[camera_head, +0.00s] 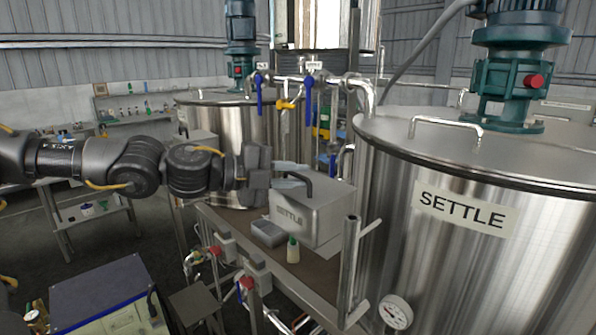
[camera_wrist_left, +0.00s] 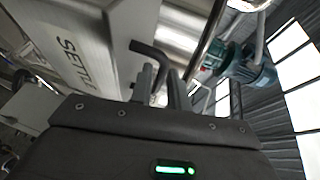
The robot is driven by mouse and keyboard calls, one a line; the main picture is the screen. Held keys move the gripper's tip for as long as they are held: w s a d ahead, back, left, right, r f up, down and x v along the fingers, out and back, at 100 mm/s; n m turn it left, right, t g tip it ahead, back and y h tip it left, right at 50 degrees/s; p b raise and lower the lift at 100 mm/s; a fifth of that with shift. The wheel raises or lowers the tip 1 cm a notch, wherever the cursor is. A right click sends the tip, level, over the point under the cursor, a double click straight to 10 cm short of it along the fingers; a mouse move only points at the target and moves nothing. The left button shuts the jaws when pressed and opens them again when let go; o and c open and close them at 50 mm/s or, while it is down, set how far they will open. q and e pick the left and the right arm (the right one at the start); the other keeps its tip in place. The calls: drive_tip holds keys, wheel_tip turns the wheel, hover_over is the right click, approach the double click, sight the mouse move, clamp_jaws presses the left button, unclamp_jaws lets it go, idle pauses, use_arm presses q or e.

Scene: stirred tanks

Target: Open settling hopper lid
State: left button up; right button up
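The settling hopper (camera_head: 318,217) is a grey metal box marked SETTLE on the bench in the middle of the head view. It also fills the upper left of the left wrist view (camera_wrist_left: 80,55). Its lid looks down and closed. A dark bent handle (camera_head: 305,183) stands on the lid; the handle also shows in the left wrist view (camera_wrist_left: 148,50). My left gripper (camera_head: 293,176) reaches in from the left at the handle. Its two fingers (camera_wrist_left: 162,82) are close together with the handle between them, partly hiding it. My right gripper is not in view.
A large steel tank (camera_head: 465,270) marked SETTLE stands close on the right, with another tank (camera_head: 222,125) behind. A small grey tray (camera_head: 267,233) and a green-capped bottle (camera_head: 292,250) sit before the hopper. An upright metal post (camera_head: 350,262) rises at the bench's right corner.

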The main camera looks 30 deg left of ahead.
use_arm(q)
drive_tip(key=shift+w+d+f, duration=0.1)
drive_tip(key=shift+w+d, duration=0.2)
clamp_jaws()
idle(0.4)
